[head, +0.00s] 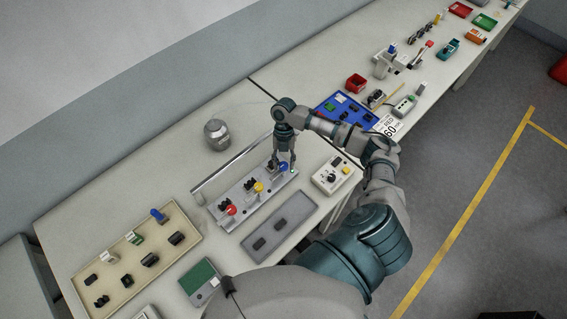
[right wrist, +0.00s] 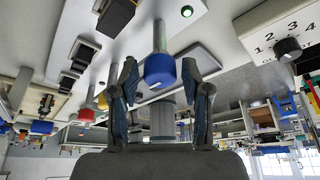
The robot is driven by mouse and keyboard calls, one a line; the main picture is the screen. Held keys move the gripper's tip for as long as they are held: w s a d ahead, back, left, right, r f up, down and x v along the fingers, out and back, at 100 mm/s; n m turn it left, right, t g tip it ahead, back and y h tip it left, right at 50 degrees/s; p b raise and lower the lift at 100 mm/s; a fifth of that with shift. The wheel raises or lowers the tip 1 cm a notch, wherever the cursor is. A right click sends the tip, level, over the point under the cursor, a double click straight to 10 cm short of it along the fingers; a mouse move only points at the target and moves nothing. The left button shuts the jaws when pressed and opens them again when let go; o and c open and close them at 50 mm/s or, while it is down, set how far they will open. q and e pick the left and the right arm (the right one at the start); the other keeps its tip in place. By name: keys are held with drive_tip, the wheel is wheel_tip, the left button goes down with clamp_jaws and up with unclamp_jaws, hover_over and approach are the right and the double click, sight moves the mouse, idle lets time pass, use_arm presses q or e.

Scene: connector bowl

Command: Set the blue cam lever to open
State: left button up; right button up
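The blue cam lever (head: 283,168) is at the right end of a grey fixture plate (head: 246,202), beside a yellow lever (head: 258,187) and a red lever (head: 232,210). My right gripper (head: 285,160) is over that end of the plate. In the right wrist view, the blue knob (right wrist: 159,70) on its metal stem lies between the two spread fingertips of my right gripper (right wrist: 160,72). A gap shows on each side of the knob, so the gripper is open and holds nothing. My left gripper is not in view.
A dial box (head: 332,176) stands close to the right of the plate. A grey tray (head: 279,227) with black parts lies in front, and a metal rail (head: 232,165) runs behind. A beige tray (head: 135,258) is at left. A round grey jar (head: 216,134) stands behind.

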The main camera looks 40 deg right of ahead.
drive_tip(key=shift+w+d+f, duration=0.1)
drive_tip(key=shift+d, duration=0.05)
drive_tip(key=v, duration=1.2)
drive_tip(key=shift+f, duration=0.2)
